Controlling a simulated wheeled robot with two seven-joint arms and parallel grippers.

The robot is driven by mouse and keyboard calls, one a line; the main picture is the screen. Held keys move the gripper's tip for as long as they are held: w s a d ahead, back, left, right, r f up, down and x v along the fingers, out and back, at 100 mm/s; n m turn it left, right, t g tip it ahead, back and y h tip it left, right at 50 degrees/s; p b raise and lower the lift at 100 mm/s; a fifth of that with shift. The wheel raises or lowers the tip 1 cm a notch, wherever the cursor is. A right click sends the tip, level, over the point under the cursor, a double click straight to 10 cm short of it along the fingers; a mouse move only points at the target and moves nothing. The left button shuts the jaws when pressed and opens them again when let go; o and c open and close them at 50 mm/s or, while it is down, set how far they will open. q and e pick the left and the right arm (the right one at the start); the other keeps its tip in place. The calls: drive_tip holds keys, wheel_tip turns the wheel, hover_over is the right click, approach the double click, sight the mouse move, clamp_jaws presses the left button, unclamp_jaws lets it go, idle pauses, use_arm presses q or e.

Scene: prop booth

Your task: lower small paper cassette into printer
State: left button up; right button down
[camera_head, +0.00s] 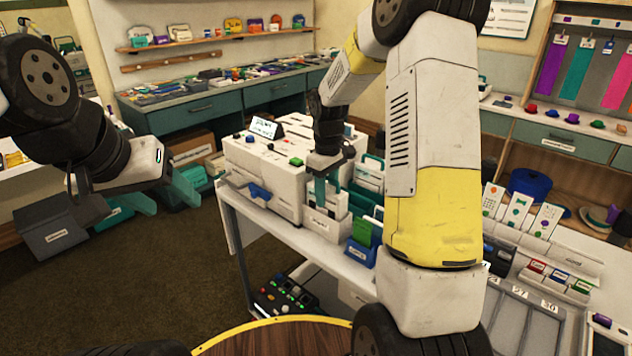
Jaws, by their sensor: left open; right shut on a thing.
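My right gripper (321,190) points down at the printer's near right side. Its teal fingers are shut on a small white piece (340,202), which looks like the small paper cassette. The piece is upright at a white open-topped holder (325,226); I cannot tell how deep it sits. The fingers and wrist hide part of it. My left gripper (166,193) is open and empty, over the floor left of the table.
A blue holder with a green card (362,240) stands close to the right of my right gripper. White boxes with teal handles (369,178) stand behind it. A dark grey bin (50,228) is on the floor at left. Floor between bin and table is clear.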

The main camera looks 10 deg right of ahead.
drive_tip(key=shift+f, duration=0.5)
drive_tip(key=shift+f, duration=0.15)
drive_tip(key=c, duration=0.8)
unclamp_jaws()
drive_tip(key=shift+c, duration=0.2)
wheel_tip(320, 180, up, 6)
drive_tip(key=shift+r, duration=0.9)
